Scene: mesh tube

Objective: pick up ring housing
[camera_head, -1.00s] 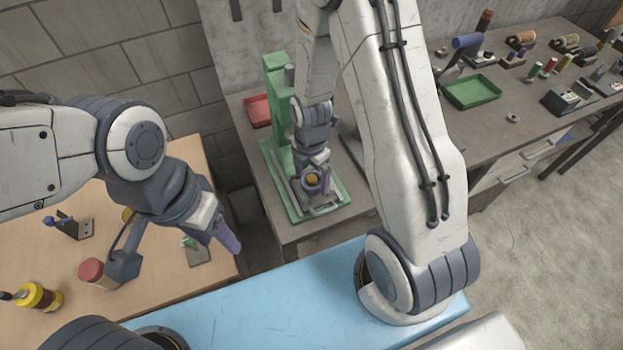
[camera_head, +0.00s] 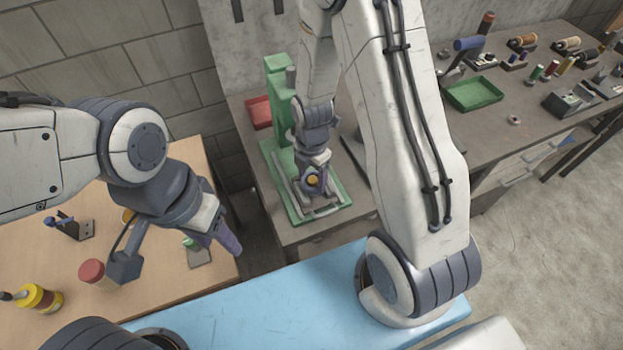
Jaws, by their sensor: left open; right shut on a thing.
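My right gripper (camera_head: 315,187) is low over the green press fixture (camera_head: 340,214) on the grey bench. It is shut on a small round piece with an orange-yellow face (camera_head: 313,180), which appears to be the ring housing. The fingers hide most of it, and I cannot tell whether it still touches the fixture. My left gripper (camera_head: 226,241) is open, over the right edge of the wooden table, and appears empty.
The fixture's green column (camera_head: 277,95) rises behind my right gripper. A red tray (camera_head: 259,112) is beside it. A green tray (camera_head: 474,93), a small metal ring (camera_head: 514,120) and several spools lie right. The wooden table (camera_head: 55,270) holds a yellow spool (camera_head: 40,298).

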